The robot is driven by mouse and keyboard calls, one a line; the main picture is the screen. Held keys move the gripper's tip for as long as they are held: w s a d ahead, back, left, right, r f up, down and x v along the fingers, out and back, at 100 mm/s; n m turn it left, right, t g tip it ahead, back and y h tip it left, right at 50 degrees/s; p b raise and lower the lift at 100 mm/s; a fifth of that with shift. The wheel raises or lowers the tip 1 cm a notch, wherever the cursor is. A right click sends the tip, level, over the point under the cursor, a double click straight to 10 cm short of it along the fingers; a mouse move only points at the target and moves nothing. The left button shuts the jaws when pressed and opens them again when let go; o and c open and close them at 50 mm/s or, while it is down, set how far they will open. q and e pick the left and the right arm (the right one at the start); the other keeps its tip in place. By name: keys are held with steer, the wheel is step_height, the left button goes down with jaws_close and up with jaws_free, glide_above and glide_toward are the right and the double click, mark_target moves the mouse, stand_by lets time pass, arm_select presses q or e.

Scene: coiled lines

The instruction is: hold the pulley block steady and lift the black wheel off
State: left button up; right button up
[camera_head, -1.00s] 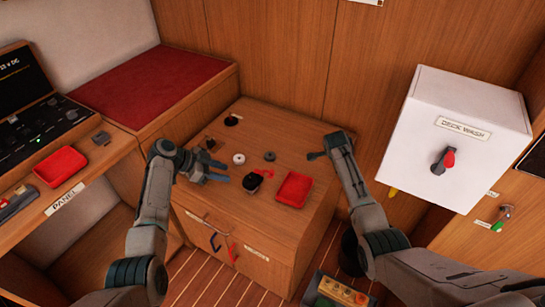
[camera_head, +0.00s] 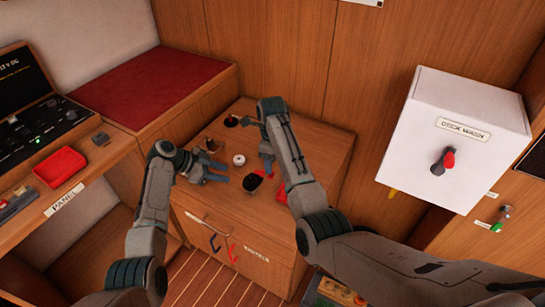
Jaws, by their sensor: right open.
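Several small parts lie on the wooden cabinet top, and I cannot tell for certain which is the pulley block. A dark block (camera_head: 252,182) sits near the front, with a little red beside it. A flat black round piece (camera_head: 231,121), possibly the wheel, lies at the back left. My left gripper (camera_head: 226,172) is open and empty, with its blue fingers apart, left of the dark block and not touching it.
A white ring (camera_head: 239,160) lies mid-top. A white deck wash box (camera_head: 455,135) is on the right. A raised red cushion (camera_head: 150,85) borders the top at left. The top's right side is clear.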

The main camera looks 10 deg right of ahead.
mark_target(249, 179)
step_height(249, 179, down, 10)
steer(key=shift+f, duration=0.2)
stand_by(0.3)
arm_select(q)
steer(key=shift+o, duration=0.2)
arm_select(e)
jaws_close()
arm_select(q)
steer(key=o, duration=0.3)
steer(key=shift+o, duration=0.3)
steer(key=d+n+y, duration=0.1)
steer(key=d+y, duration=0.1)
steer(key=d, duration=0.1)
steer(key=d+n+y, duration=0.1)
steer(key=d+y, duration=0.1)
steer(key=d, duration=0.2)
steer(key=shift+w+d+t, duration=0.1)
steer(key=shift+d+t, duration=0.05)
steer(key=shift+t, duration=0.15)
steer(key=shift+d+r+n+y, duration=0.15)
steer(key=shift+d+n+y, duration=0.25)
steer(key=shift+d+y, duration=0.2)
steer(key=shift+f, duration=2.7)
steer(key=shift+w, duration=0.1)
steer(key=shift+c, duration=0.4)
